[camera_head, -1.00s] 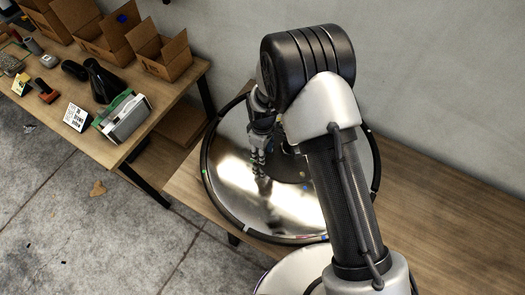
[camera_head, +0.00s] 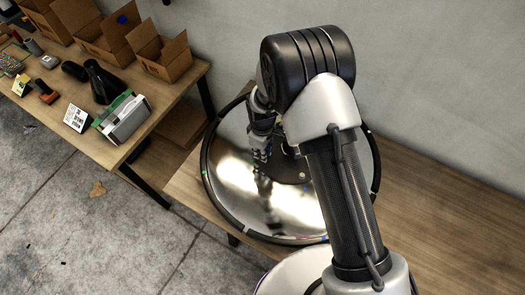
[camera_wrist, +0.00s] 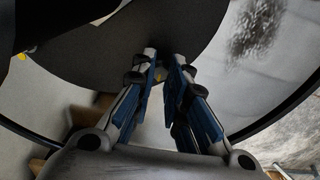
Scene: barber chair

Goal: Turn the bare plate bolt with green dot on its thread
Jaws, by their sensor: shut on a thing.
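A round shiny dish (camera_head: 230,180) with a black rim stands on the wooden table, with a dark round plate (camera_head: 287,173) at its centre. My gripper (camera_head: 263,170) points down at the dish beside the dark plate, partly hidden by my arm. In the wrist view my blue-padded fingers (camera_wrist: 165,62) are close together over the dark plate (camera_wrist: 205,25). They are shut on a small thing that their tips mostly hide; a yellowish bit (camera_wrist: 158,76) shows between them. I cannot make out the bolt or a green dot on it.
A second bench at the left holds open cardboard boxes (camera_head: 160,52), a black bottle (camera_head: 103,82), a grey-green box (camera_head: 122,117) and small signs. The right part of the table (camera_head: 430,205) is clear. A grey wall stands behind.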

